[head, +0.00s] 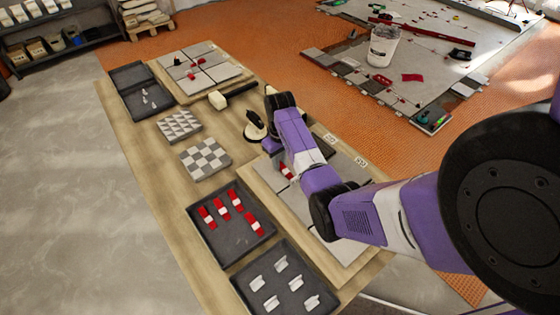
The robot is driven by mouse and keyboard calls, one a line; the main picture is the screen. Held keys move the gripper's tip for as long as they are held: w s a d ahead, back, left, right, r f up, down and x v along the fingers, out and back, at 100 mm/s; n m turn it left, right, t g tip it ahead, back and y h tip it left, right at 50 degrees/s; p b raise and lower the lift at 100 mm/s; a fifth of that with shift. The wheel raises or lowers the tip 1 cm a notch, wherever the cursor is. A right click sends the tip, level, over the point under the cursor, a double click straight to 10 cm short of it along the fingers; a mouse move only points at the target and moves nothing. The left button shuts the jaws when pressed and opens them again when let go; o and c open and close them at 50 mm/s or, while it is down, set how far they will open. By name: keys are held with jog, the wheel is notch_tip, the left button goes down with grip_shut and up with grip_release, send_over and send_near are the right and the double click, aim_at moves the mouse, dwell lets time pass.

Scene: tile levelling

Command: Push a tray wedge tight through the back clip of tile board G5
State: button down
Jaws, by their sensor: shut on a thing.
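The near tile board (350,254), which I take to be G5, lies at the right side of the bench; its label is too small to read surely. My purple arm crosses over it and hides much of its middle and its clips. My gripper (273,147) shows only as a dark part beside my forearm, and its fingertips are hidden. A red wedge with a white band (287,171) shows just below it, at the board's left part. I take this to be the wedge in my shut jaws. I cannot see how far it sits in a clip.
A dark tray (222,254) holds several red wedges. Another tray (243,286) holds white clips. Two checkered tile stacks (204,158) (179,125), a mallet (233,95) and a round-based tool (256,128) stand nearby. A second tile board (228,73) lies at the far end.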

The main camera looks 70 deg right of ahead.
aim_at(288, 173)
jog(key=shift+s+a+p, duration=0.4)
jog(key=shift+s+a, duration=0.05)
jog(key=shift+s, duration=0.3)
jog(key=shift+s+a, duration=0.1)
jog(key=shift+s, duration=0.1)
jog(key=shift+s+a, duration=0.55)
jog(key=shift+s, duration=0.3)
dwell(1.4)
dwell(0.4)
jog(key=c, duration=1.2)
grip_release()
jog(key=shift+c, duration=0.2)
jog(key=shift+r, duration=0.1)
notch_tip(288, 173, up, 8)
jog(key=b, duration=0.1)
jog(key=shift+f, duration=0.2)
